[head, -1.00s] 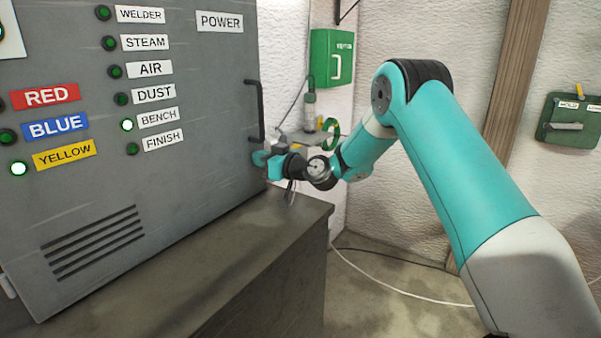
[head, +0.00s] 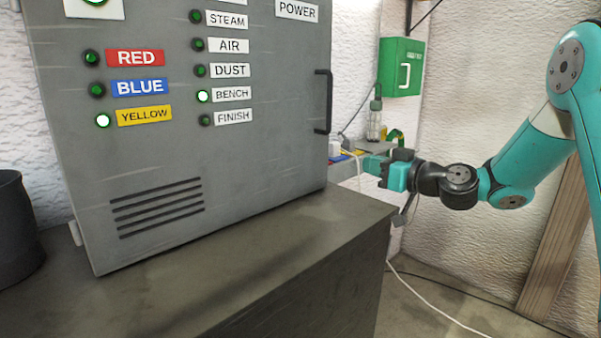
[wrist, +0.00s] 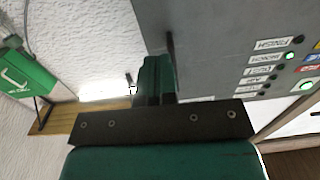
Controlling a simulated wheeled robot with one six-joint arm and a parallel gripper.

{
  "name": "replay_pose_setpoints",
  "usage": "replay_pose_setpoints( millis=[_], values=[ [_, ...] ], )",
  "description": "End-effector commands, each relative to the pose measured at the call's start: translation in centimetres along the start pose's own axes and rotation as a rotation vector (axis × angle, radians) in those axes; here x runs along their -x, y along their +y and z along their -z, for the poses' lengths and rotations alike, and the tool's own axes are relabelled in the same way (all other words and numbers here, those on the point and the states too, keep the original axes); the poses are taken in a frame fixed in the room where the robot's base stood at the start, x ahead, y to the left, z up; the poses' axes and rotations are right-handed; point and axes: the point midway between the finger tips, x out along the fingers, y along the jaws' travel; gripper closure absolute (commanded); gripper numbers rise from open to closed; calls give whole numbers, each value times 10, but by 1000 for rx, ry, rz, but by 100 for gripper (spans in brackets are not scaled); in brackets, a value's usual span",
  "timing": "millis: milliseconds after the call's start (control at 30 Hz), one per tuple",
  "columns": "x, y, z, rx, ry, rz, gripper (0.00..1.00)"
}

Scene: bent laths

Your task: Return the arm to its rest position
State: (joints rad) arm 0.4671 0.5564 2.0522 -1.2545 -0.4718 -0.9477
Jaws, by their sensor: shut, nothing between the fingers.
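My teal and black arm reaches in from the right in the head view. My gripper (head: 370,166) is at its left end, shut and empty, just right of the grey cabinet's lower right edge. In the wrist view my gripper (wrist: 154,80) points up the picture, with the cabinet to its right. The grey cabinet (head: 270,130) stands on a dark bench, its door closed, with a black handle (head: 328,102) on the right side. My gripper is below and right of that handle, apart from it in the head view. The BENCH lamp (head: 203,96) and YELLOW lamp (head: 103,121) are lit white.
The dark bench top (head: 290,235) is bare in front of the cabinet. A black bin (head: 15,235) stands at far left. A green box (head: 402,66) hangs on the white wall. A wooden post (head: 555,240) leans at right. A white cable (head: 430,310) runs along the floor.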

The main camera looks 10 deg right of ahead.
Motion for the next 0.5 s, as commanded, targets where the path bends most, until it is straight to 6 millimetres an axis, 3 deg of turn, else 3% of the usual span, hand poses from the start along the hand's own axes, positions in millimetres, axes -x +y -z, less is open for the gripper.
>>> replay_pose_setpoints(
  millis=[133,267,367,400,500],
  values=[
    [-6,-30,5,-11,-54,70,100],
    [-6,-109,10,-43,-232,235,100],
    [16,-187,7,-79,-463,366,100],
    [32,-215,4,-93,-569,403,100],
    [84,-270,-6,-119,-836,441,100]
  ],
)
